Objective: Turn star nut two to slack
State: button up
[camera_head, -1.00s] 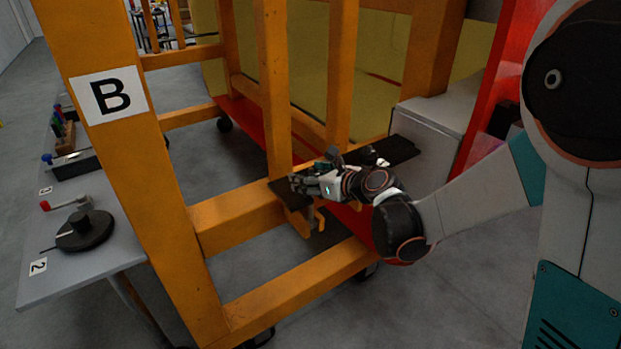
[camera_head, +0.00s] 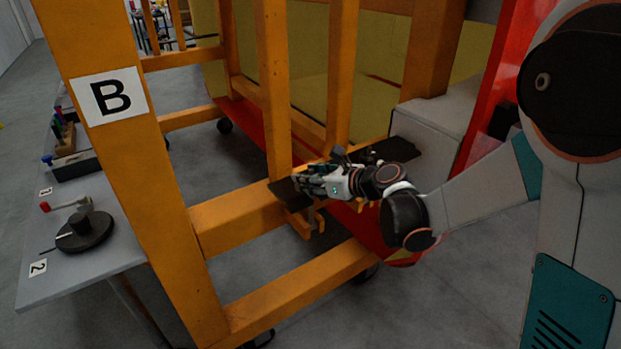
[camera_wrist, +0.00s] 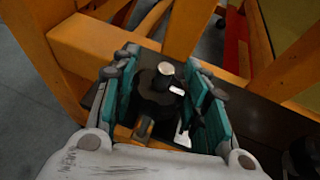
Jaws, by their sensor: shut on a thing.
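A black star nut (camera_wrist: 152,88) with a metal stud end (camera_wrist: 165,69) shows in the wrist view between the teal-lined fingers of my gripper (camera_wrist: 160,82). The fingers are shut on it from both sides and hide part of its rim. In the head view my gripper (camera_head: 304,184) is at the dark plate (camera_head: 285,192) on the orange frame's lower beam. The nut cannot be made out there. I see no number on the nut, and its tightness cannot be told.
Orange frame posts (camera_head: 277,90) stand close around my gripper, with a yellow panel (camera_head: 303,85) behind. A grey block (camera_head: 430,130) stands to the right. A grey table (camera_head: 85,268) at left holds a black round base (camera_head: 86,233) and a red-handled crank (camera_head: 62,205).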

jog(key=o, duration=1.1)
jog(key=v, duration=1.2)
jog(key=shift+a+r, duration=0.1)
